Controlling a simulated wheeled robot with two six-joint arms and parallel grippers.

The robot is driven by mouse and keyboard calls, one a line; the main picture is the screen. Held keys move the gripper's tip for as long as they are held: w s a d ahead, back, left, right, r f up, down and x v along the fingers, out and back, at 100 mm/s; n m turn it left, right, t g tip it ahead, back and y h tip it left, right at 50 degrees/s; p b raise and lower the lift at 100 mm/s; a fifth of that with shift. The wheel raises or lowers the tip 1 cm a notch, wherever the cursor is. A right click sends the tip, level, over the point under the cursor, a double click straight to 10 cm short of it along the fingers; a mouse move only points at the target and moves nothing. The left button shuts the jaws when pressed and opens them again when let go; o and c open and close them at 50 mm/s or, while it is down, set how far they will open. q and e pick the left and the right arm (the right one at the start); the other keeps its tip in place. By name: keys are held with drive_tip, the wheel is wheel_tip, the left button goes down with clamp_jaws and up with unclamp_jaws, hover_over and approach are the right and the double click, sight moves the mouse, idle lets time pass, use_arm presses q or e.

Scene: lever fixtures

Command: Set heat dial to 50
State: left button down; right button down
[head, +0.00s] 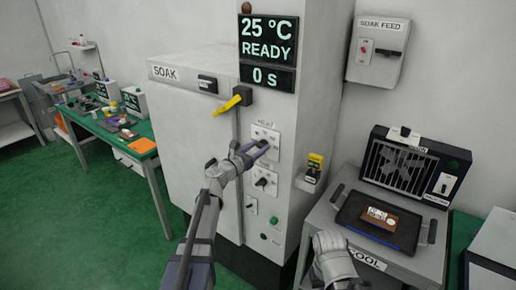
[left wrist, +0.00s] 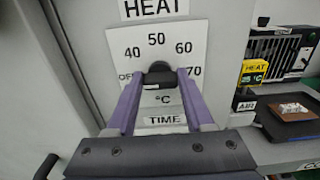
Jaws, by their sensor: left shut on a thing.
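The heat dial (left wrist: 160,73) is a black knob on a white plate (left wrist: 118,42) marked OFF, 40, 50, 60, 70 and °C under a HEAT label. My left gripper (left wrist: 160,84) is shut on the knob, with a purple finger on each side. The knob sits just below the 50 mark; the fingers partly hide it and I cannot make out a pointer line. In the head view my left gripper (head: 254,152) reaches the HEAT plate (head: 267,133) on the cabinet front. My right gripper (head: 333,258) is low, in front of the COOL bench; its fingers are unclear.
The display (head: 268,40) reads 25 °C, READY, 0 s. A yellow lever (head: 226,106) sticks out above the dial. Another dial (head: 264,182) and a green button (head: 274,221) lie below. A dark tray (head: 352,213) with a brown block (head: 378,216) sits on the right bench.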

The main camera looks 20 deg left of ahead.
use_arm(q)
drive_tip(key=shift+m, duration=0.3)
drive_tip(key=m, duration=0.3)
drive_tip(key=shift+m, duration=0.4)
drive_tip(key=m, duration=0.4)
drive_tip(key=shift+d+m, duration=0.1)
drive_tip(key=shift+m, duration=0.2)
drive_tip(key=m, duration=0.4)
drive_tip(key=shift+f, duration=0.1)
drive_tip(key=shift+m, duration=2.2)
drive_tip(key=shift+s+f+m, duration=0.1)
drive_tip(key=shift+m, duration=0.2)
drive_tip(key=shift+d, duration=0.1)
drive_tip(key=shift+c, duration=1.4)
unclamp_jaws()
